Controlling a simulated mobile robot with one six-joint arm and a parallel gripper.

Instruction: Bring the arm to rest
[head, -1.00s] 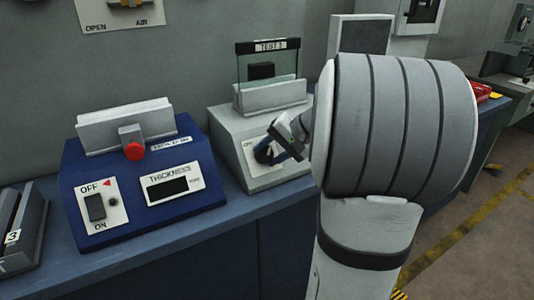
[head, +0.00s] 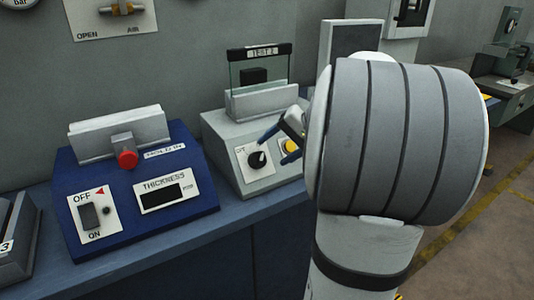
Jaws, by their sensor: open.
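My gripper (head: 278,142) shows just left of my large arm link, in front of the grey test device (head: 225,137). Its blue-tipped fingers are apart, and nothing shows between them. The black knob (head: 257,160) on the device's white plate is in full view, with the fingers apart from it to its upper right. A yellow button (head: 291,146) shows beside the fingers. My arm link hides the device's right side and much of the gripper's body.
A blue thickness device (head: 135,185) with a red knob (head: 127,159) stands on the blue bench (head: 180,245) at left. A dark grey unit (head: 15,240) is at the far left. A valve panel (head: 112,15) hangs on the wall. Floor shows at right.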

